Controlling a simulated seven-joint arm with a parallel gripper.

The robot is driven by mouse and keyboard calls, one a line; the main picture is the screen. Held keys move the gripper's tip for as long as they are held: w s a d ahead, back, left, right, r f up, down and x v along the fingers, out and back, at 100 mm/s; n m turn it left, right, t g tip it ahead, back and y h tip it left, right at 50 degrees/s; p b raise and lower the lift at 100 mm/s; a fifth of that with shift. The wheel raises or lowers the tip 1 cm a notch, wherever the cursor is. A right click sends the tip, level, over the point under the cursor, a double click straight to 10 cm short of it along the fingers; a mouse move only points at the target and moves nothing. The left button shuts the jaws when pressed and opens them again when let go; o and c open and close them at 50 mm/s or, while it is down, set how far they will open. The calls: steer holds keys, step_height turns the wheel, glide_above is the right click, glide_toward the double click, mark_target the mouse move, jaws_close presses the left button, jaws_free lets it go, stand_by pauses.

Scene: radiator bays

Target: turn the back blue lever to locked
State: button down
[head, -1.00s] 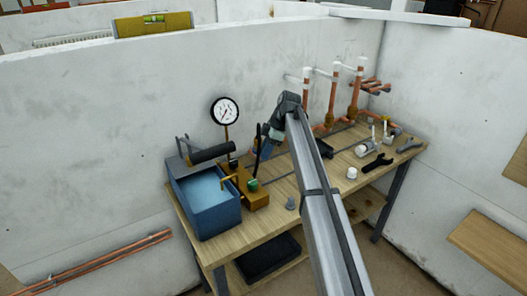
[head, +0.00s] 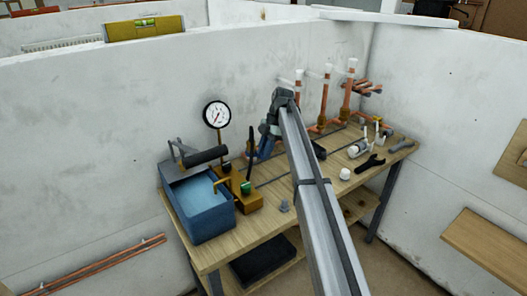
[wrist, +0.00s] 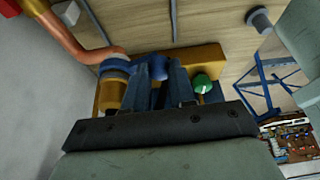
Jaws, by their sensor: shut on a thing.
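The blue lever (wrist: 118,66) shows in the wrist view on a brass valve at the left end of a brass block (wrist: 205,58). My gripper (wrist: 157,76) is shut on the lever, with one dark finger on each side of its arm. The fingers hide part of the lever and of the valve under it. In the head view my gripper (head: 264,146) reaches down behind the brass block (head: 246,204); the blue lever cannot be made out clearly there. A green knob (wrist: 203,83) sits on the block, right of the fingers; it also shows in the head view (head: 246,187).
A blue water tank (head: 208,222) with a black-handled pump stands left of the block. A pressure gauge (head: 217,115) rises behind it. A copper pipe (wrist: 66,36) runs close to the lever. Copper risers (head: 322,98) and tools lie farther right on the bench.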

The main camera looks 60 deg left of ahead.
steer(key=shift+w+a+n+h, duration=0.35)
steer(key=shift+w+n+h, duration=0.2)
steer(key=shift+n, duration=0.55)
steer(key=shift+w+n, duration=0.1)
steer(key=shift+n, duration=0.2)
steer(key=c, duration=0.9)
jaws_free()
steer(key=shift+c, duration=0.2)
